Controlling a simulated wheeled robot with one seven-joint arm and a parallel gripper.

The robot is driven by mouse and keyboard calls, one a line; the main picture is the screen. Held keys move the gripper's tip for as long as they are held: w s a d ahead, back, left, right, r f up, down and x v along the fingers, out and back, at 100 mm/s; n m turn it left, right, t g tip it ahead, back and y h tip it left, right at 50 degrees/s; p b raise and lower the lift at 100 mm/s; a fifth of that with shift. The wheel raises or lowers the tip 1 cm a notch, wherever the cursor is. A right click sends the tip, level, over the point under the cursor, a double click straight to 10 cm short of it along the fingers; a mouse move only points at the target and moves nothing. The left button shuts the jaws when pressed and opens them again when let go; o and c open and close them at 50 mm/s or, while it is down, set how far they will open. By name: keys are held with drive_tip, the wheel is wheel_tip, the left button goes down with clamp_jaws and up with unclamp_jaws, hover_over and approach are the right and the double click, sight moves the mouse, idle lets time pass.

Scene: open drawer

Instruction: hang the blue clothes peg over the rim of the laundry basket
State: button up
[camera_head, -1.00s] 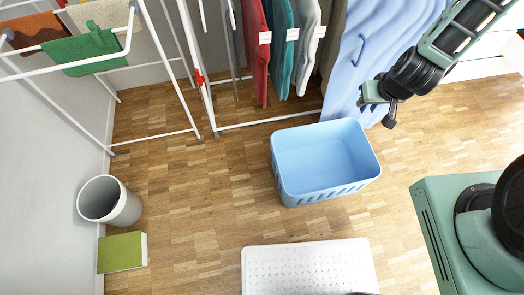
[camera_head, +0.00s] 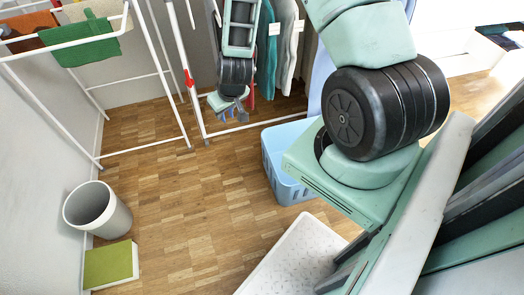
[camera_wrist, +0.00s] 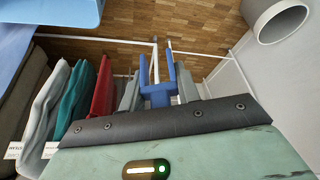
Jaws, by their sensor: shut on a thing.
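The blue clothes peg (camera_wrist: 157,92) shows in the wrist view as a two-pronged shape between the grey fingers of my gripper (camera_wrist: 158,88). My gripper is shut on it, with the prongs pointing away from the wrist. In the head view my gripper (camera_head: 232,106) hangs by the drying rack, left of the laundry basket and apart from it; the peg is too small to make out clearly there. The light blue laundry basket (camera_head: 278,172) stands on the floor, its right part hidden by my arm. Its edge also shows at top left of the wrist view (camera_wrist: 55,10).
A grey bin (camera_head: 97,210) and green box (camera_head: 110,264) are at left. A white mat (camera_head: 290,255) lies in front. The middle floor is clear.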

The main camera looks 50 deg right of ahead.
drive_tip(key=d+f+m+b, duration=0.1)
drive_tip(key=d+f+b, duration=0.5)
drive_tip(key=f+b, duration=0.4)
drive_tip(key=d+f+m+h+b, duration=0.1)
drive_tip(key=d+f+m+b, duration=0.1)
drive_tip(key=d+f+b, duration=0.5)
drive_tip(key=d+f+m+b, duration=0.1)
drive_tip(key=d+f+b, duration=0.6)
drive_tip(key=f+b, duration=0.8)
drive_tip(key=shift+s+d+f+m+h, duration=0.15)
drive_tip(key=shift+f+m+h, duration=0.25)
drive_tip(key=shift+f, duration=0.7)
drive_tip(key=shift+s, duration=0.1)
drive_tip(key=shift+f+b, duration=2.15)
drive_tip(key=shift+f, duration=1.6)
